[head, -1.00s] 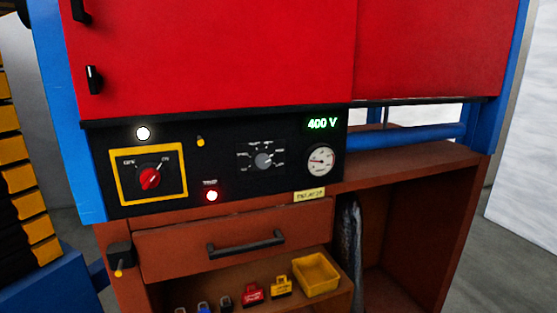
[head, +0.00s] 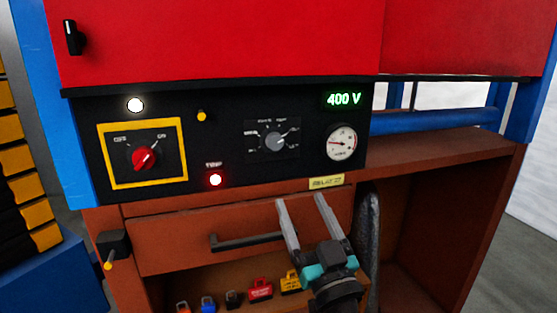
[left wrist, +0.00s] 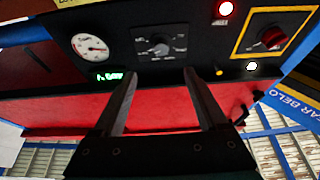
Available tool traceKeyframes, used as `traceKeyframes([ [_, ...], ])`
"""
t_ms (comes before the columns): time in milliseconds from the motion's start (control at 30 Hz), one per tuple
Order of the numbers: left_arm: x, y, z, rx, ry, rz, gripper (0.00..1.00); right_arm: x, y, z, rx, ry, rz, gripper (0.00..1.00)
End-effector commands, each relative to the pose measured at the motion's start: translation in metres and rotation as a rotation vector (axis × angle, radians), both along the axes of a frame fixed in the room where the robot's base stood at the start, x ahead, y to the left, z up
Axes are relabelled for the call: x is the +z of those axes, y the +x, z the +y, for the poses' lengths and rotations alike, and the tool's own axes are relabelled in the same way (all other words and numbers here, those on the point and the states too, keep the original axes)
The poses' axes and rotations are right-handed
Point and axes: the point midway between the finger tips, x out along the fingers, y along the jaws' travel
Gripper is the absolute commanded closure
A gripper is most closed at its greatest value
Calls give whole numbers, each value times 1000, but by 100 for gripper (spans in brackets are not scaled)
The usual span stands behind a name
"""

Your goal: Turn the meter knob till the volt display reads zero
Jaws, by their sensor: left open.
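The grey meter knob (head: 274,142) sits on the black panel, ringed by white marks; it also shows in the left wrist view (left wrist: 160,46). The green volt display (head: 344,99) reads 400 V in the head view; it shows upside down in the left wrist view (left wrist: 110,77). My left gripper (head: 300,200) is open and empty, below the knob and in front of the drawer in the head view. Its two fingers (left wrist: 159,75) point toward the panel in the left wrist view, apart from the knob. My right gripper is not in view.
A round dial gauge (head: 341,143) is right of the knob. A red switch (head: 144,158) in a yellow frame and a lit red lamp (head: 215,180) are to the left. The drawer handle (head: 245,241) sticks out below. Several small padlocks lie on the shelf under the drawer.

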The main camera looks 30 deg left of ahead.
Motion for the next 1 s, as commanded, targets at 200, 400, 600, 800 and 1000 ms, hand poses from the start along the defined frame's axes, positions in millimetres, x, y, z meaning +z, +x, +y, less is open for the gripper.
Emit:
traceKeyframes([
  [200,14,11,16,6,2,-13,25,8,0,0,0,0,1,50],
  [400,32,37,46,5,3,-12,25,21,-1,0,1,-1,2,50],
  [600,47,63,76,5,2,-10,25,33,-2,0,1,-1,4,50],
  [800,57,82,98,4,1,-9,25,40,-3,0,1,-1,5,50],
  [1000,61,89,106,2,1,-8,25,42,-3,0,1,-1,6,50],
])
